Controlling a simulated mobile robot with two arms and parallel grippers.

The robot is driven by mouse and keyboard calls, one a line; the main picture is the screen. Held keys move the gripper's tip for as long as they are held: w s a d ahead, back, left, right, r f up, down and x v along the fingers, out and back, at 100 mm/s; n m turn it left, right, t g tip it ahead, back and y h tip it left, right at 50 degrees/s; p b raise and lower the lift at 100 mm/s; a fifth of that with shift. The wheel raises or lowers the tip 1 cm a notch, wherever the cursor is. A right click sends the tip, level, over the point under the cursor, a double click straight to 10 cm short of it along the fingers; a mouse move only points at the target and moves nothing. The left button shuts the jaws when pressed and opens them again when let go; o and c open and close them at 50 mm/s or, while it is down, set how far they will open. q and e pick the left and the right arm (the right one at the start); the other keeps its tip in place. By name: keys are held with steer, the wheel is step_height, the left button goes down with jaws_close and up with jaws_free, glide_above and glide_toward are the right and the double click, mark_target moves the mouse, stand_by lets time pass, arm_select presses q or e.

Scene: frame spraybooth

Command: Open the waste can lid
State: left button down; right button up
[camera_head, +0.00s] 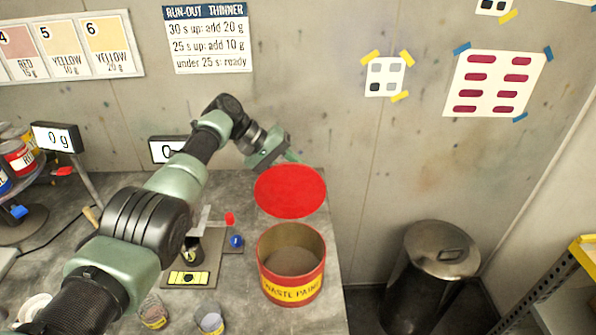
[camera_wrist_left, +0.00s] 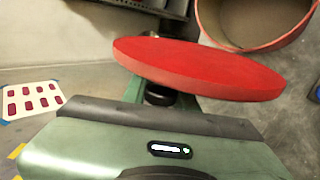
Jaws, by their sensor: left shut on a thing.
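The waste can (camera_head: 292,291) is a red and yellow tin labelled WASTE PAINT, upright on the bench near its right edge. Its mouth is uncovered and a grey-brown inside shows. Its round red lid (camera_head: 290,192) is off the can, behind and above it in the head view. My left gripper (camera_head: 290,160) is shut on the lid at its far side. In the left wrist view the lid (camera_wrist_left: 200,70) is in front of the gripper, hiding the fingertips, and the open can (camera_wrist_left: 262,48) lies beyond it. My right gripper is in neither view.
A metal bin (camera_head: 440,250) stands on the floor right of the bench. On the bench left of the can are cups (camera_head: 209,320), a scale (camera_head: 188,278) and small red and blue items. The wall (camera_head: 330,120) is close behind the lid.

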arm_select(q)
steer(key=c, duration=1.1)
jaws_free()
steer(key=b+v, duration=0.2)
steer(key=v, duration=0.5)
steer(key=shift+a+r, duration=0.25)
steer(key=shift+r, duration=0.05)
steer(key=p+v, duration=0.8)
steer(key=v, duration=0.1)
steer(key=shift+w+p, duration=0.3)
steer(key=shift+p, duration=0.05)
